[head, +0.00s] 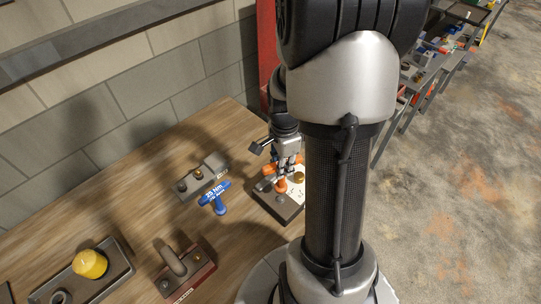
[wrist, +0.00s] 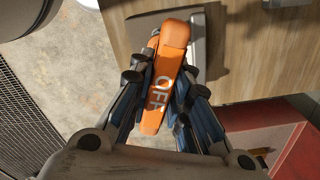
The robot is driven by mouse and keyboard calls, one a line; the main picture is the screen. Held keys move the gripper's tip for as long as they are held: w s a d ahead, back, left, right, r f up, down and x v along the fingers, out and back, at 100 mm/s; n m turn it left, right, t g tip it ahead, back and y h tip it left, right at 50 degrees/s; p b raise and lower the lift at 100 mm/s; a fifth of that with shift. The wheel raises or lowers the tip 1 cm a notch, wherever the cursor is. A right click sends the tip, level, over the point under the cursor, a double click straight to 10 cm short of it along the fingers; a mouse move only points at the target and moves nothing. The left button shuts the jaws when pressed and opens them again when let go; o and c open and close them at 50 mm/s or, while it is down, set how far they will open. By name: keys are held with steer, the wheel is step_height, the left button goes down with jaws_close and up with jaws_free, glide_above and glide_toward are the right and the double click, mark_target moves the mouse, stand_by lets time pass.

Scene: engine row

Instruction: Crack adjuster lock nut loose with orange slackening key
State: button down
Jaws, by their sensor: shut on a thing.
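The orange slackening key (wrist: 168,70), its top marked "OFF", fills the middle of the wrist view. My gripper (wrist: 160,88) is shut on it, with a finger on each side of its bar. In the head view my gripper (head: 286,165) is over a small block fixture (head: 286,208) near the table edge, and the orange key (head: 281,186) points down there. I cannot tell whether the key sits on the lock nut; the nut is hidden beneath the key and gripper.
A blue T-handled key (head: 217,197) marked "25 Nm" stands left of the fixture beside a grey block (head: 203,178). A red-brown block (head: 186,270) and a tray (head: 118,262) with a yellow part (head: 90,264) are nearer. A brick wall (head: 130,80) bounds the table.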

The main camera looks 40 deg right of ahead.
mark_target(282, 180)
steer(key=shift+s+a, duration=0.1)
steer(key=shift+s, duration=0.1)
steer(key=shift+f, duration=0.1)
steer(key=shift+w+f+b, duration=0.1)
steer(key=shift+f+b, duration=2.55)
steer(key=shift+f, duration=0.75)
